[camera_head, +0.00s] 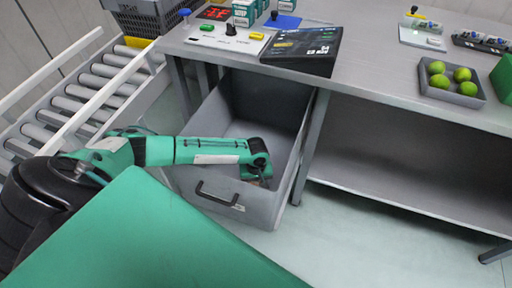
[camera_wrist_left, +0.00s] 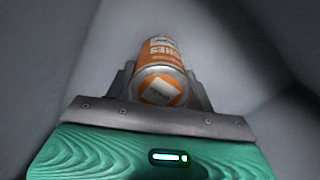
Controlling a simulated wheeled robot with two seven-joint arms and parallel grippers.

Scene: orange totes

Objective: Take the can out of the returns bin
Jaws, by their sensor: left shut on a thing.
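The returns bin (camera_head: 218,205) is a deep grey bin with a black front handle, standing below the table's left end. My left arm reaches over its front left side, and my left gripper (camera_head: 260,172) is down inside it near the right wall. In the left wrist view the orange and white can (camera_wrist_left: 162,72) sits between the grey fingers of my left gripper (camera_wrist_left: 160,90), which is shut on it. The can is mostly hidden in the head view. I cannot tell whether the can touches the bin floor. My right gripper is not in view.
A grey table (camera_head: 385,105) stands behind the bin, with a black box (camera_head: 303,50) near its edge and a tray of green fruit (camera_head: 474,98) at right. A roller conveyor (camera_head: 85,95) runs along the left. A table leg stands right of the bin.

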